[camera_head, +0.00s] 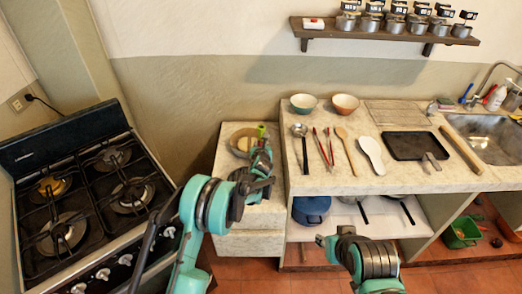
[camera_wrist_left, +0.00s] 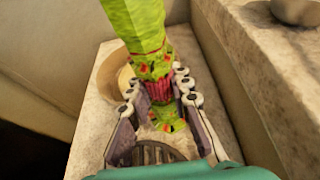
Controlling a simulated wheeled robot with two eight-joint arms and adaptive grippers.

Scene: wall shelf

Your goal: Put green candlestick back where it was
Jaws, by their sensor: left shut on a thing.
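The green candlestick (camera_head: 261,131) shows only as a small green tip in the head view, above the low stone counter by the wall. The left wrist view shows it close up (camera_wrist_left: 137,24), bright green with a red, patterned stem. My left gripper (camera_head: 262,153) is shut on that stem, with one finger on each side in the wrist view (camera_wrist_left: 158,84). Whether the candlestick's foot touches the counter I cannot tell. My right gripper (camera_head: 326,240) is low in front of the long counter, away from the candlestick; its fingers are too small to read.
A tan bowl (camera_head: 237,139) stands on the low counter (camera_head: 226,164), close beside the candlestick. The higher counter (camera_head: 310,179) rises at the right, with utensils and two bowls. A black stove (camera_head: 95,190) is at the left. A wall shelf (camera_head: 385,35) hangs above.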

